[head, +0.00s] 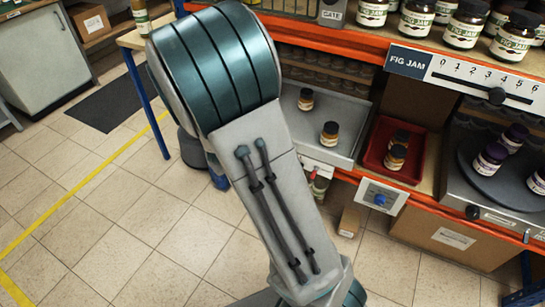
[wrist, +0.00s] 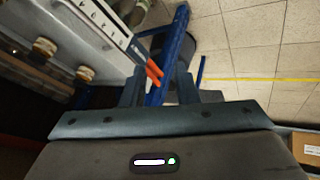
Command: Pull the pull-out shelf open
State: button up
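The pull-out shelf (head: 345,109) looks like the grey metal tray under the orange-edged counter, with two amber jars on it; its left part is hidden behind my arm. In the wrist view a grey shelf surface (wrist: 72,22) with jars fills the upper left. Its pale lettered front strip (wrist: 112,31) ends near two orange-red tips (wrist: 153,74). My gripper (wrist: 160,88) has its two dark fingers apart, with the orange-red tips seen between them. I cannot tell whether the fingers touch anything. In the head view my arm hides the gripper.
A red tray (head: 377,165) with two jars sits right of the grey shelf. A panel with a blue knob (head: 380,199) is below it. A dark turntable (head: 497,178) holds purple-lidded jars. A blue post (wrist: 174,38) stands close ahead of the fingers. The tiled floor (head: 140,235) is open at left.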

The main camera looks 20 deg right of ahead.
jog(key=w+d+f+n+h+b, duration=0.15)
jog(key=d+f+h+b, duration=0.25)
jog(key=f, duration=0.4)
jog(key=w+d+f+n+t+h+b, duration=0.1)
jog(key=w+d+h+b, duration=0.1)
jog(key=d, duration=0.3)
jog(key=w+d+f+n+t+h+b, duration=0.1)
jog(key=w+d+f+h+b, duration=0.1)
jog(key=w+d+b, duration=0.2)
jog(key=w+d+f+n+h+b, duration=0.1)
jog(key=w+d+f+b, duration=0.1)
jog(key=w+d+b, duration=0.2)
jog(key=shift+d+t+h+b, duration=0.4)
jog(key=shift+d+b, duration=0.3)
jog(key=shift+d, duration=0.15)
grip_shut()
